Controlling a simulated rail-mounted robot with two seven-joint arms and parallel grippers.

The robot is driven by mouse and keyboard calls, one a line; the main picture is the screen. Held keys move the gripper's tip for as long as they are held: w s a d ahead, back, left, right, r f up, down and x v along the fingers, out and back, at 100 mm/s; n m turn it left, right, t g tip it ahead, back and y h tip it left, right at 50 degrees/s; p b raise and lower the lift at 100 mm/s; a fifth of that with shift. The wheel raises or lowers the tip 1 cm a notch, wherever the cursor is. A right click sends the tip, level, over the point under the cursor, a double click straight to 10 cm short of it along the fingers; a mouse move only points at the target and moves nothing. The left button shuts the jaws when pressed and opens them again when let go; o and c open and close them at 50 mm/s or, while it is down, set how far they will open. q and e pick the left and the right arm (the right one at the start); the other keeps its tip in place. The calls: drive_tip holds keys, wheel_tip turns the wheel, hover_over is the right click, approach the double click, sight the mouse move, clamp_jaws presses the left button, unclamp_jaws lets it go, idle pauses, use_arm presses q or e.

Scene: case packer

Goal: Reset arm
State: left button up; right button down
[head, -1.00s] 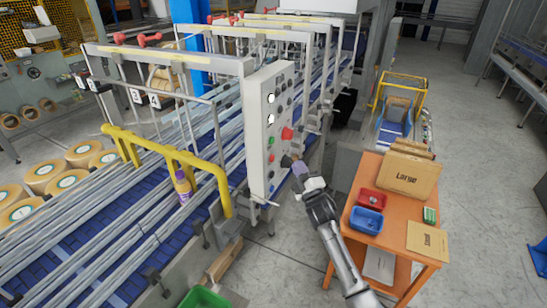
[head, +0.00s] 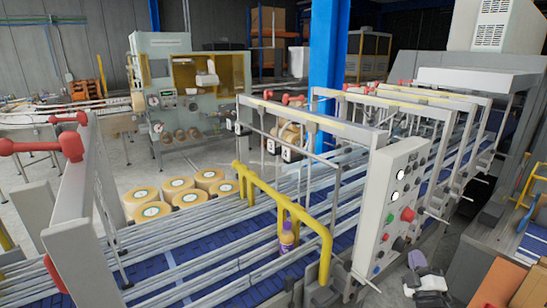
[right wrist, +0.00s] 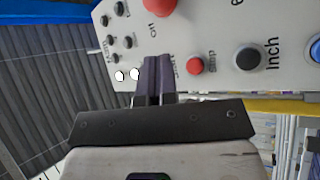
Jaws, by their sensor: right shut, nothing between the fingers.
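My right gripper (head: 417,260) is at the lower right in the head view, just right of the grey control panel (head: 378,215). In the right wrist view its dark purple fingers (right wrist: 157,78) are together with nothing between them. They point at the panel face, between the white lamps and the red stop button (right wrist: 194,65). I cannot tell the exact gap to the panel. A black inch button (right wrist: 248,57) and part of a blue button (right wrist: 315,50) are further right. My left gripper is not in view.
A conveyor with blue belts and metal rails (head: 205,245) runs beside the panel. A yellow guard bar (head: 290,205) crosses it, with a purple bottle (head: 287,238) beside it. Tape rolls (head: 178,190) stand behind. An orange table (head: 500,280) is partly visible at lower right.

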wheel_tip(320, 180, down, 4)
drive_tip(key=d+m+g+h, duration=0.3)
drive_tip(key=m+g, duration=0.3)
drive_tip(key=m, duration=0.1)
drive_tip(key=s+a+r+m+g+y, duration=0.3)
drive_tip(key=s+a+m+g, duration=0.15)
drive_tip(key=s+a, duration=0.6)
drive_tip(key=s+a+f+n+g+y+p, duration=0.1)
drive_tip(key=s+a+f+y, duration=0.1)
drive_tip(key=s+a+f, duration=0.5)
drive_tip(key=s+a+n+g+y+p, duration=0.1)
drive_tip(key=s+a+g+y, duration=0.1)
drive_tip(key=s+a, duration=0.65)
drive_tip(key=s+f+g, duration=0.1)
drive_tip(key=s+f, duration=0.2)
drive_tip(key=s, duration=0.3)
drive_tip(key=s+f+g+p, duration=0.1)
drive_tip(key=s+f+g, duration=0.1)
drive_tip(key=s+f, duration=0.2)
drive_tip(key=s+f+g, duration=0.2)
drive_tip(key=s+f, duration=0.1)
drive_tip(key=s, duration=0.7)
drive_tip(key=shift+f+n, duration=0.35)
drive_tip(key=shift+f, duration=0.05)
drive_tip(key=shift+a, duration=0.1)
